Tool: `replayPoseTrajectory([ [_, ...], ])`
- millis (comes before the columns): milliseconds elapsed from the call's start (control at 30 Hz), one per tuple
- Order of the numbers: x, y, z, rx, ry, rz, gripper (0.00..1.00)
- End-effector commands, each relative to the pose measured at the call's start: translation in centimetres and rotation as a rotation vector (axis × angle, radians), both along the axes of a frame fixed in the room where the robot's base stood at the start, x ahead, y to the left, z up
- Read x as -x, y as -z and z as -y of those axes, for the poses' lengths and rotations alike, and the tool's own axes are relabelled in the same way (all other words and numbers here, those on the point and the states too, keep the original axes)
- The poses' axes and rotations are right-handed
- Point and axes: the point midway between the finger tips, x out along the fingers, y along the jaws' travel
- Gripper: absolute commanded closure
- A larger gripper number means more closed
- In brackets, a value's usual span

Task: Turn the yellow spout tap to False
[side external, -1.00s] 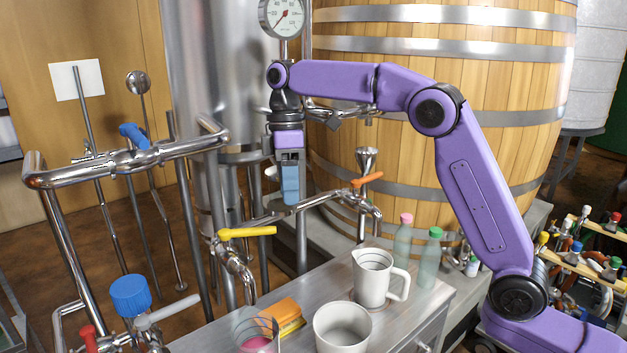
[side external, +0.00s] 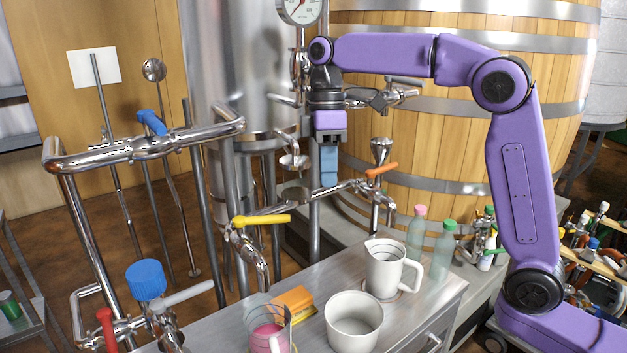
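The yellow spout tap handle (side external: 262,219) sits on a curved silver spout (side external: 258,262) above the left end of the metal counter. The handle points to the right in the picture. My gripper (side external: 329,180) hangs downward with blue fingers, up and to the right of the yellow handle and apart from it in the picture. The fingers are seen side-on as one block, so I cannot tell whether they are open or shut. Nothing is visibly held.
An orange tap (side external: 381,169) is right of my gripper. On the counter are a white jug (side external: 385,268), a white pot (side external: 354,322), a glass with pink liquid (side external: 268,335), an orange sponge (side external: 294,300) and bottles (side external: 444,250). A pipe with a blue handle (side external: 151,122) is at left.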

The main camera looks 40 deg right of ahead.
Motion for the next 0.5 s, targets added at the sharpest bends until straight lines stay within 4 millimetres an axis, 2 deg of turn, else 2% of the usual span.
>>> replayPoseTrajectory([
  [167, -0.6, 0.5, -1.2, 0.072, 0.196, 0.032, 1.00],
  [500, -2.4, 1.4, -4.6, 0.195, 0.812, 0.184, 1.00],
])
